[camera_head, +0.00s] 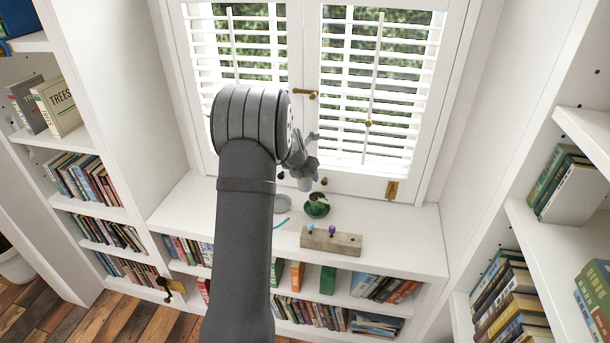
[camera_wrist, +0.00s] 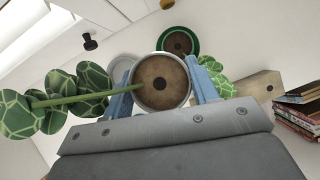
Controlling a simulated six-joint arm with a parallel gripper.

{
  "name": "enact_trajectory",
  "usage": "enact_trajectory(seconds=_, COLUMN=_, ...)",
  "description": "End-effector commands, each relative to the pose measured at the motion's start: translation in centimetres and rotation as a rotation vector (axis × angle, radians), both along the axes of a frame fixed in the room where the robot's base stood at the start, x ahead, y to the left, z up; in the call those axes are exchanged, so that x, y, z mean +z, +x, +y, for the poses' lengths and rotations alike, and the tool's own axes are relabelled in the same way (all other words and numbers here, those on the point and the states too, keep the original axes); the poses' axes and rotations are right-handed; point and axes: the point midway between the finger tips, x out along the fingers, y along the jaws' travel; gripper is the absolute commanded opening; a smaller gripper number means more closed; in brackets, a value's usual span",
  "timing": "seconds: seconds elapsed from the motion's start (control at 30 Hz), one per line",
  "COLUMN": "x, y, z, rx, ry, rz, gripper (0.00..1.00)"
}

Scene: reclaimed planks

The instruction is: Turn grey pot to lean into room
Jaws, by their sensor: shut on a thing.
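My gripper (camera_wrist: 161,88) is shut on the grey pot (camera_wrist: 163,99), with one blue finger on each side of it. The pot holds brown soil, and a green stem (camera_wrist: 82,98) leans out to the left in the wrist view, bearing large patterned leaves (camera_wrist: 92,82). In the head view the grey pot (camera_head: 305,183) is partly hidden under my gripper, close to the window. Its plant is mostly hidden there by my arm. I cannot tell whether the pot touches the sill. A grey saucer (camera_head: 282,203) lies on the sill, apart from the pot in the head view.
A green pot (camera_head: 317,208) with a plant stands close by, to the right of my gripper. A wooden block (camera_head: 332,241) with coloured pegs lies nearer the shelf's front edge. The window with blinds (camera_head: 365,90) and brass handles is behind. The sill's right end is clear.

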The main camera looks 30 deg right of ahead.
Motion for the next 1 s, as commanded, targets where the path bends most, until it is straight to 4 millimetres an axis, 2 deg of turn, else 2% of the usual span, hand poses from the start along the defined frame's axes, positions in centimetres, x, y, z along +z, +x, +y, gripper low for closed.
enact_trajectory(seconds=0.17, x=-1.9, y=2.1, z=0.8, rx=0.063, ry=0.005, rz=0.002, gripper=0.17)
enact_trajectory(seconds=0.4, x=-7.0, y=7.3, z=3.5, rx=0.239, ry=0.008, rz=0.002, gripper=0.17)
enact_trajectory(seconds=0.53, x=-9.1, y=9.3, z=4.6, rx=0.310, ry=0.003, rz=0.001, gripper=0.17)
enact_trajectory(seconds=0.7, x=-10.3, y=10.3, z=5.3, rx=0.351, ry=-0.002, rz=-0.002, gripper=0.17)
enact_trajectory(seconds=1.0, x=-11.6, y=10.3, z=5.4, rx=0.353, ry=-0.001, rz=0.000, gripper=0.17)
